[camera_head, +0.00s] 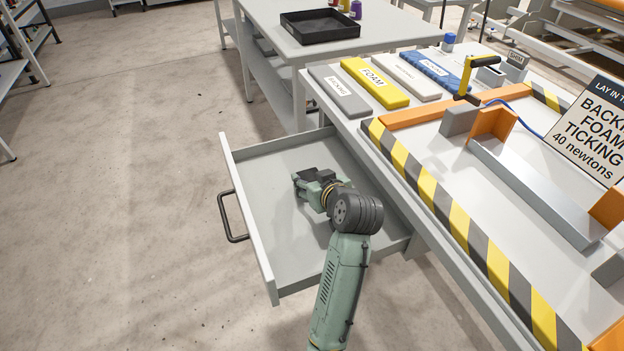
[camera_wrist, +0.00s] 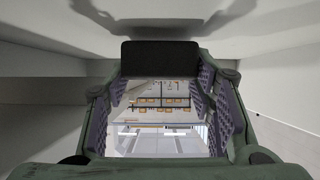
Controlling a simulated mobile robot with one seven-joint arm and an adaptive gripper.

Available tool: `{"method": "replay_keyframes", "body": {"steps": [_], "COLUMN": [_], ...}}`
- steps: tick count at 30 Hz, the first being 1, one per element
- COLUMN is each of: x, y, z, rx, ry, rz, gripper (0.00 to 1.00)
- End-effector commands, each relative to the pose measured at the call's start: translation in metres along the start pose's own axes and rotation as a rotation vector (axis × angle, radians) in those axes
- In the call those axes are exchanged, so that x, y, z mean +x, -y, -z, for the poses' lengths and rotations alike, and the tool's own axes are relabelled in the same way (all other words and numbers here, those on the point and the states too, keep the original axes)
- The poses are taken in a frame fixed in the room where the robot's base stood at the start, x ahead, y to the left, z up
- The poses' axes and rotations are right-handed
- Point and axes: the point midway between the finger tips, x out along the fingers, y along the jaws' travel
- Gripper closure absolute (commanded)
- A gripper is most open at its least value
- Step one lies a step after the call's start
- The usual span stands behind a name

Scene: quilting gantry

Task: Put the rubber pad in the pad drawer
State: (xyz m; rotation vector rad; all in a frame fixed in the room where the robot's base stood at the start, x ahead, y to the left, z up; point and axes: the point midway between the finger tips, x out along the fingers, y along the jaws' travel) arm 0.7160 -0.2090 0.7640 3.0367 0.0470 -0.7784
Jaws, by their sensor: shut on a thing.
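The pad drawer (camera_head: 247,218) is a grey drawer pulled wide open from the table's left side, with a dark handle on its front. My gripper (camera_head: 304,181) is low inside the drawer's outline, lying roughly level and pointing left. It is shut on the rubber pad (camera_wrist: 160,58), a flat black piece that spans between the fingertips in the wrist view. In the head view the pad (camera_head: 313,174) shows as a dark patch at the jaws, partly hidden by the gripper. I cannot tell whether the pad touches the drawer floor.
The drawer floor (camera_head: 268,168) looks otherwise empty. The table (camera_head: 440,222) with a yellow-black striped edge stands at the right. Labelled slabs, including a yellow foam one (camera_head: 375,82), lie at its far end. A black tray (camera_head: 320,25) sits on a bench behind.

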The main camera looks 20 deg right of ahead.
Motion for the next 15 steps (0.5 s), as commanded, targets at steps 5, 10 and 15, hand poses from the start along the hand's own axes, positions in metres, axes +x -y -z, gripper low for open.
{"method": "replay_keyframes", "body": {"steps": [5, 10, 15], "x": [0.0032, 0.0032, 0.0051], "y": [0.0001, 0.0000, -0.0001], "z": [-0.0061, -0.0063, -0.0100], "rx": [-0.001, -0.001, 0.000], "ry": [-0.003, -0.003, -0.002], "rz": [-0.001, -0.001, 0.000], "gripper": [0.85, 0.85, 0.49]}}
